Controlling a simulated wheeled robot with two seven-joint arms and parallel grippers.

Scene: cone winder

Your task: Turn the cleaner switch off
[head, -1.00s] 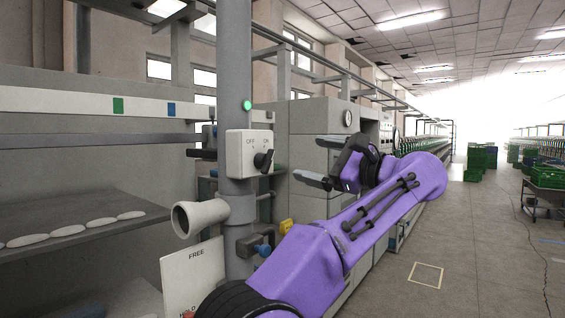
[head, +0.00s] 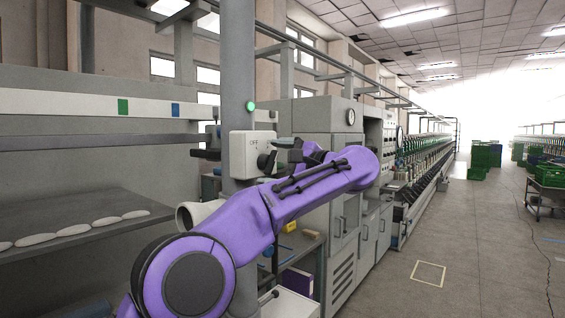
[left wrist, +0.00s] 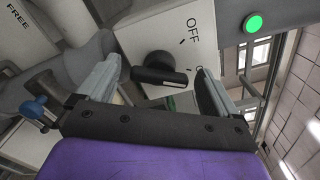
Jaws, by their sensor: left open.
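The cleaner switch is a light grey box (head: 241,157) on a grey post in the head view, with a black rotary knob (head: 267,162). In the left wrist view the box (left wrist: 168,32) shows the word OFF, and the knob's handle (left wrist: 162,75) points away from OFF, towards a mostly hidden label. A green lamp (head: 251,106) is lit above the box; it also shows in the left wrist view (left wrist: 254,24). My left gripper (head: 281,158) is open, its fingers on either side of the knob. I cannot tell whether they touch it. My right gripper is not in view.
A pale funnel-shaped pipe (head: 190,214) sticks out below the box. A shelf (head: 60,200) with several white pieces stands left of the post. A blue knob (left wrist: 35,107) shows at the left of the wrist view. The aisle floor (head: 470,240) at right is open.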

